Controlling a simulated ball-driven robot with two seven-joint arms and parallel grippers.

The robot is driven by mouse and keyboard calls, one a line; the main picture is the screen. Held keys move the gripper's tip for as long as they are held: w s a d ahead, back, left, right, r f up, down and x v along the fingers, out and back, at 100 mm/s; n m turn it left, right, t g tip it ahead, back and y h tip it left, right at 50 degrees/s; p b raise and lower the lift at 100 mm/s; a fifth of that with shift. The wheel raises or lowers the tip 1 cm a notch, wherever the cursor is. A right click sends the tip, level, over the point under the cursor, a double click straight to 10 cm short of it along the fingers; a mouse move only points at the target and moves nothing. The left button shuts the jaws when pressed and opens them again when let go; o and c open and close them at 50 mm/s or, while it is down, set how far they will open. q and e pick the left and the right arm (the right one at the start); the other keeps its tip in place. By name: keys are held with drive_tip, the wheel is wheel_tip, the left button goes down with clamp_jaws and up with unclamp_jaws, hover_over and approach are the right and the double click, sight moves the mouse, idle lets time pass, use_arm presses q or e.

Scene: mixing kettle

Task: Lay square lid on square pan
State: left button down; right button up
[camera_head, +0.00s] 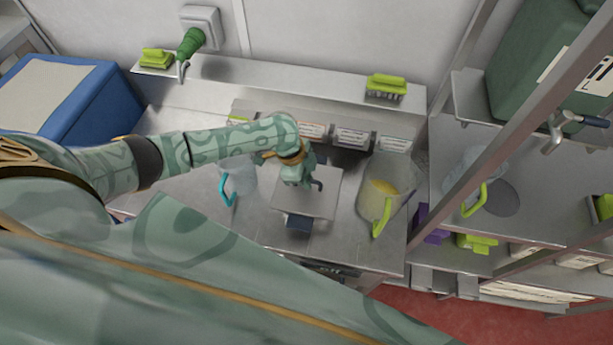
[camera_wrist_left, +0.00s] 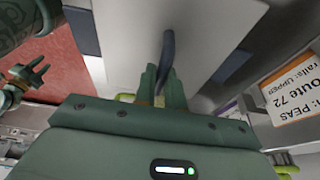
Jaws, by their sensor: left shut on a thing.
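The square lid (camera_head: 312,203) is a flat grey plate with a dark blue handle; it also fills the upper middle of the left wrist view (camera_wrist_left: 125,40). My left gripper (camera_head: 308,181) is shut on the lid's handle, which stands up between its fingers in the left wrist view (camera_wrist_left: 166,55). The square pan is mostly hidden under the lid; a dark blue grip (camera_head: 298,222) juts out toward the front. I cannot tell whether the lid touches the pan. My right gripper (camera_wrist_left: 28,76) shows at the left of the left wrist view, empty, its fingers apart.
A clear jug with a cyan handle (camera_head: 227,192) stands left of the lid. A jug with yellow contents and a green handle (camera_head: 381,217) stands close on the right. Labelled bins (camera_head: 352,137) line the back. A blue box (camera_head: 62,95) is at far left.

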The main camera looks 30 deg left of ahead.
idle(0.3)
use_arm(q)
drive_tip(key=shift+f, duration=0.2)
drive_tip(key=c, duration=0.9)
unclamp_jaws()
drive_tip(key=p+v, duration=0.7)
idle(0.6)
